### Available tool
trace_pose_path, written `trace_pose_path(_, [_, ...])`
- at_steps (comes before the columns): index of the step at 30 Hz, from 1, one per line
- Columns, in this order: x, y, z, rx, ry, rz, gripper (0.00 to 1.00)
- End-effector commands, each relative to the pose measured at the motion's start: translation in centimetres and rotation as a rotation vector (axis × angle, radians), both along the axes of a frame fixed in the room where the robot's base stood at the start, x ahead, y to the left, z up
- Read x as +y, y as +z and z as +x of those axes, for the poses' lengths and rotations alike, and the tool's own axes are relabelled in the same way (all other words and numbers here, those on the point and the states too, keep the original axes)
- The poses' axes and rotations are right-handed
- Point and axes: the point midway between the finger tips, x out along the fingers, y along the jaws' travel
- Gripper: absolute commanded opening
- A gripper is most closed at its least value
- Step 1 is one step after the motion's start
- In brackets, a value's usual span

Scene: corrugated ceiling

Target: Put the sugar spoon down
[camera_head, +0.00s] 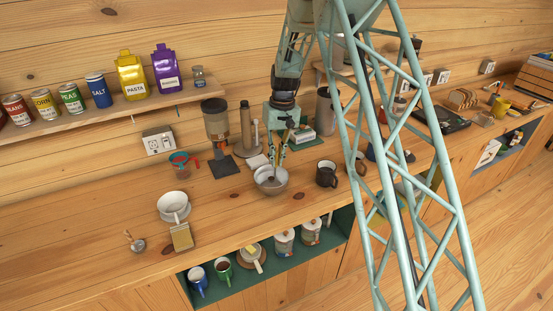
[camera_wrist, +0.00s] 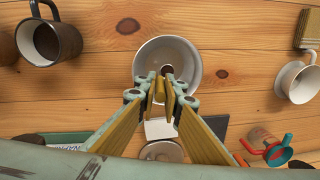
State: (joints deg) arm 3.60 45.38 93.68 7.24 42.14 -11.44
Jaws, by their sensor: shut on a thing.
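My gripper (camera_head: 281,160) points down over a grey-white bowl (camera_head: 270,186) on the wooden counter. In the wrist view its fingers (camera_wrist: 165,88) are closed on a slim, yellowish-brown handle (camera_wrist: 160,89), which I take to be the sugar spoon. The fingers hide most of it, and its lower end is hard to make out. The bowl (camera_wrist: 205,48) lies beneath the fingertips in the wrist view, with a small brown round spot at its middle. I cannot tell whether the spoon touches the bowl.
A dark mug (camera_head: 326,175) stands right of the bowl. A dark slate (camera_head: 224,167), a measuring cup (camera_head: 183,160) and canisters (camera_head: 215,118) are behind and left. A white cup (camera_head: 173,205) and small pot (camera_head: 137,244) stand farther left. Bare counter lies between the bowl and white cup.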

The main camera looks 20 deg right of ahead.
Motion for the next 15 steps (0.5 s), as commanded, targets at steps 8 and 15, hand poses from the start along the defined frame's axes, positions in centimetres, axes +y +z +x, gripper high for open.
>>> trace_pose_path(8, [0.0, -2.1, 0.0, 0.002, -0.001, 0.0, 0.0])
trace_pose_path(15, [0.0, -3.2, 0.0, 0.0, -0.001, 0.0, 0.0])
